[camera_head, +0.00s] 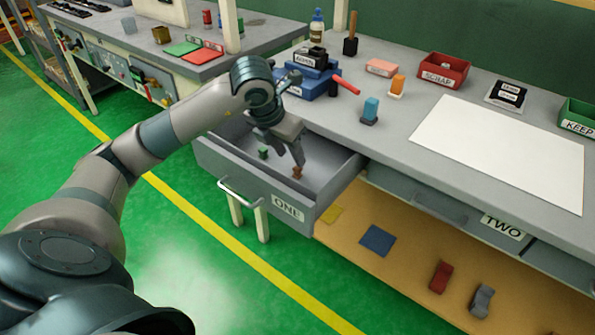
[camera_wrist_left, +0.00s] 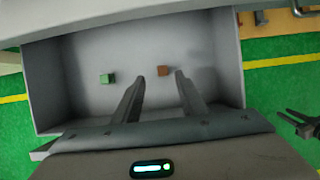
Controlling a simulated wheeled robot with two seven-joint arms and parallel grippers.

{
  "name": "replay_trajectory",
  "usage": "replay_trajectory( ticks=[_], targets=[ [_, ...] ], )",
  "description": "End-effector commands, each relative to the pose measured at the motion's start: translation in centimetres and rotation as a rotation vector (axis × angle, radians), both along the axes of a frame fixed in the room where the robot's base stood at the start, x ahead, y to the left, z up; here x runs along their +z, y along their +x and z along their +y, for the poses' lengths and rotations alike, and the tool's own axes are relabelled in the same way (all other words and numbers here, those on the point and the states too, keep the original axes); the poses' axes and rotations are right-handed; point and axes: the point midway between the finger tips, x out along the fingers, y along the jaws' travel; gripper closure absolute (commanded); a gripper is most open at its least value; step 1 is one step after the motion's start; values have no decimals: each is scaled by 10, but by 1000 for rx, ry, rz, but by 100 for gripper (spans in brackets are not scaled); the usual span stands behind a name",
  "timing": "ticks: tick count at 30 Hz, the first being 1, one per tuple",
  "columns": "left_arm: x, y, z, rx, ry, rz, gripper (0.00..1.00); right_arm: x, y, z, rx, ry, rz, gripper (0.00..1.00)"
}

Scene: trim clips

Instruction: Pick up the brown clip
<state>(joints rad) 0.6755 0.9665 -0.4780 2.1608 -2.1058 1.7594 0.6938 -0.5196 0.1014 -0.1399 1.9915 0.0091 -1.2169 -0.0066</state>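The brown clip (camera_head: 297,172) stands on the floor of the open drawer ONE (camera_head: 262,200), near its front right. My left gripper (camera_head: 289,156) reaches down into the drawer above the clip. Its two fingers (camera_wrist_left: 160,76) are apart with nothing held between them. A green clip (camera_head: 263,153) stands in the same drawer to the left, outside the fingers; it also shows in the left wrist view (camera_wrist_left: 107,78). A dark part at the right edge of the left wrist view looks like my right gripper (camera_wrist_left: 299,125).
The drawer walls surround the left gripper. On the bench are blue boxes (camera_head: 304,84), a red SCRAP bin (camera_head: 443,71), a white sheet (camera_head: 500,150) and a blue clip (camera_head: 370,108). The drawer TWO (camera_head: 440,201) is shut. The shelf below holds several small items.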

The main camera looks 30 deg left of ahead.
Motion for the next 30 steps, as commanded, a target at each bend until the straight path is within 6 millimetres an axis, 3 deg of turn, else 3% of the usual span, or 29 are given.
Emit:
replay_trajectory(
  ticks=[14,30],
  targets=[
    [-6,2,-1,0,0,1,62,-1,0,0,0,0,2,69],
    [-52,19,-6,1,1,1,62,-19,7,0,1,1,-7,69]
  ],
)
